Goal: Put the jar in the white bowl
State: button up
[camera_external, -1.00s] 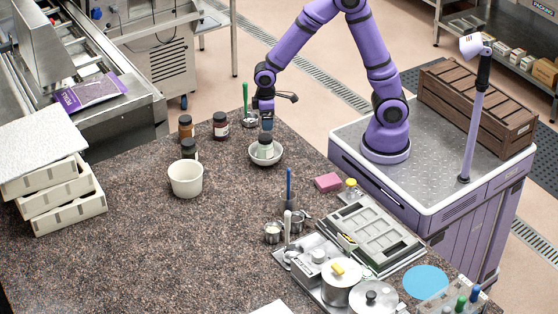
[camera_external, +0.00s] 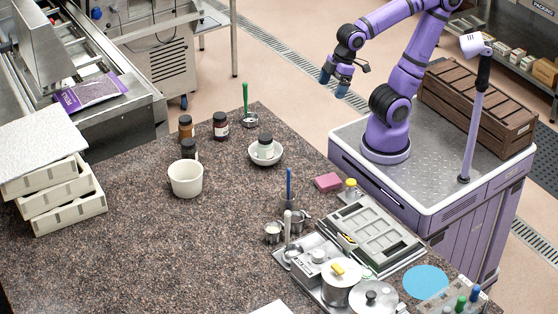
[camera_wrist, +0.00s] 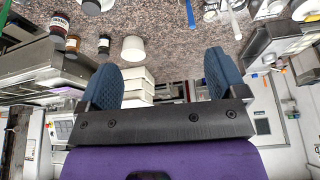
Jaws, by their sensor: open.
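A small jar (camera_external: 265,145) with a dark lid and a pale label stands upright inside the white bowl (camera_external: 279,157) on the speckled counter. My gripper (camera_external: 335,84) is open and empty, raised up and to the right of the bowl, beyond the counter's edge. In the wrist view my gripper (camera_wrist: 165,80) shows its two blue fingers wide apart with nothing between them. The bowl is partly cut off at the top of that view.
Several other jars stand left of the bowl, including a red-brown one (camera_external: 220,127) and an amber one (camera_external: 186,127). A white tub (camera_external: 186,180) stands in front of them. A pink sponge (camera_external: 328,182) and a grey tray (camera_external: 370,232) lie to the right.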

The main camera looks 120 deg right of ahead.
jog(key=s+a+r+n, duration=0.1)
jog(key=s+a, duration=0.1)
jog(key=s, duration=0.3)
jog(key=shift+a+r+t, duration=0.2)
jog(key=shift+a+t, duration=0.2)
